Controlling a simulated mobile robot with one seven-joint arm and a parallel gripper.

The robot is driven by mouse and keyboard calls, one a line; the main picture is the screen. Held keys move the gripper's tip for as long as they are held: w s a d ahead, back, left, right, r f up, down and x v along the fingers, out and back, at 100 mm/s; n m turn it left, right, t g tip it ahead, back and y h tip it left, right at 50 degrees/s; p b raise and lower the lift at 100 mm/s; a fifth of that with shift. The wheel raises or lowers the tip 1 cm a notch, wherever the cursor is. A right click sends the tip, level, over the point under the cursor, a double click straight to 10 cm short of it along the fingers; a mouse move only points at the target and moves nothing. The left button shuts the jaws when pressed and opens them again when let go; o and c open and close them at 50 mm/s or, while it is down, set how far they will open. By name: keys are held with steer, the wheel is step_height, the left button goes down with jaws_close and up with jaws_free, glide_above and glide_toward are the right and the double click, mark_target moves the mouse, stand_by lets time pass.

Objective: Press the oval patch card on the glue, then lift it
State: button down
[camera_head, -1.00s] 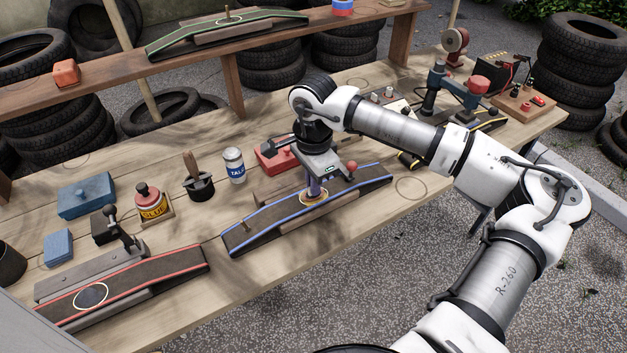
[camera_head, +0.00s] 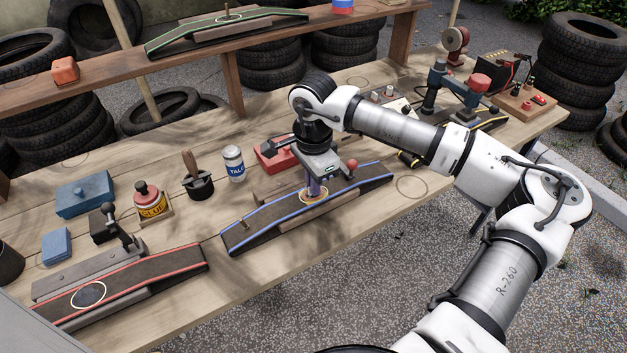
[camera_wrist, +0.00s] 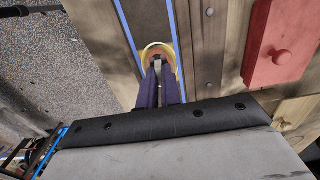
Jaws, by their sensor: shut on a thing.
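The oval patch card (camera_head: 313,199), pale yellow at its rim, is at the middle of the blue-edged dark strip (camera_head: 268,226). It looks flat against the strip, but I cannot tell whether a thin gap is left. My gripper (camera_head: 314,188) points down over it and is shut on a small grip at the card's centre. In the wrist view the dark purple fingers (camera_wrist: 159,80) meet at that grip, inside the yellow oval rim (camera_wrist: 159,47). The fingers hide part of the card. Any glue under the card is hidden.
A red-edged strip (camera_head: 150,274) with a white oval outline lies at front left. A glue pot (camera_head: 150,200), a brush pot (camera_head: 197,182), a talc can (camera_head: 233,164) and a red box (camera_head: 272,153) stand behind the strips. A wooden shelf (camera_head: 190,57) crosses the back.

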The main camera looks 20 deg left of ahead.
steer(key=shift+r+p, duration=1.85)
steer(key=shift+r, duration=2.15)
steer(key=shift+a, duration=0.1)
